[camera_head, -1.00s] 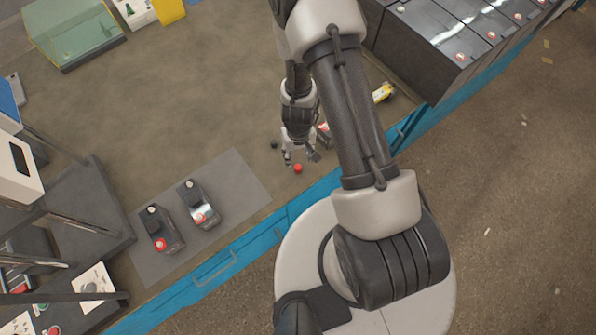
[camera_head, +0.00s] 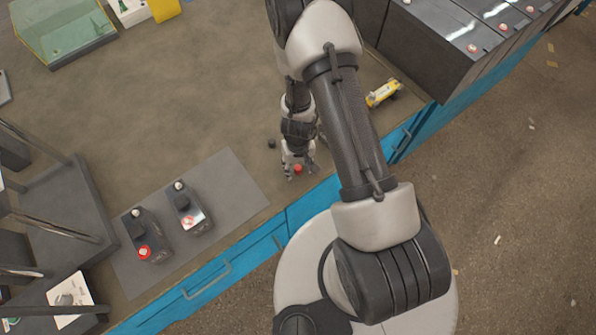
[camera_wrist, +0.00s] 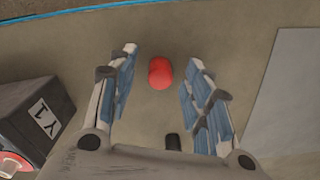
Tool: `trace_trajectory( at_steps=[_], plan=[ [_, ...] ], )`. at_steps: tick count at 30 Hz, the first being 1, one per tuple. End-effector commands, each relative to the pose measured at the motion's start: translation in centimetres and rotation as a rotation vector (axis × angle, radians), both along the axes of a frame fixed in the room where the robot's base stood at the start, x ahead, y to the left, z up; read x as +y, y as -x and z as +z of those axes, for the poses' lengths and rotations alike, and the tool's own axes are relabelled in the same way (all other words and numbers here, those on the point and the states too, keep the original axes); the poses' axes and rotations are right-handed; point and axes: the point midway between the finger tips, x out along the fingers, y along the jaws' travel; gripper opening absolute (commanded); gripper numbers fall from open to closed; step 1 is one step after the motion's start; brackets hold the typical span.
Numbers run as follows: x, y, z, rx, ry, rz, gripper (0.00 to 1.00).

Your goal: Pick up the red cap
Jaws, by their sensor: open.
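The red cap (camera_head: 298,168) lies on the brown bench top near its blue front edge. In the wrist view the red cap (camera_wrist: 160,73) sits between my two fingers, with clear space on both sides. My gripper (camera_head: 301,172) is open around the cap's place in the head view, fingers pointing down. In the wrist view my gripper (camera_wrist: 160,78) is open and empty; neither finger touches the cap. The cap's height relative to the fingertips is hard to judge.
A small black cap (camera_head: 271,143) lies just behind my gripper; it also shows in the wrist view (camera_wrist: 173,142). A dark block marked Y1 (camera_wrist: 38,118) stands close beside one finger. A yellow object (camera_head: 383,92) lies to the right.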

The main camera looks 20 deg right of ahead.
Motion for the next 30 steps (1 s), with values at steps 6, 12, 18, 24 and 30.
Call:
trace_trajectory(
  at_steps=[6, 12, 18, 24, 30],
  plan=[
    [0.01, -0.03, 0.09, -0.001, 0.0, 0.001, 0.45],
    [0.01, -0.02, 0.09, -0.001, 0.0, 0.001, 0.32],
    [0.01, -0.02, 0.08, 0.0, 0.0, 0.001, 0.18],
    [0.01, -0.02, 0.07, 0.0, 0.0, 0.001, 0.11],
    [0.01, -0.02, 0.09, 0.0, 0.0, 0.001, 0.11]
  ],
)
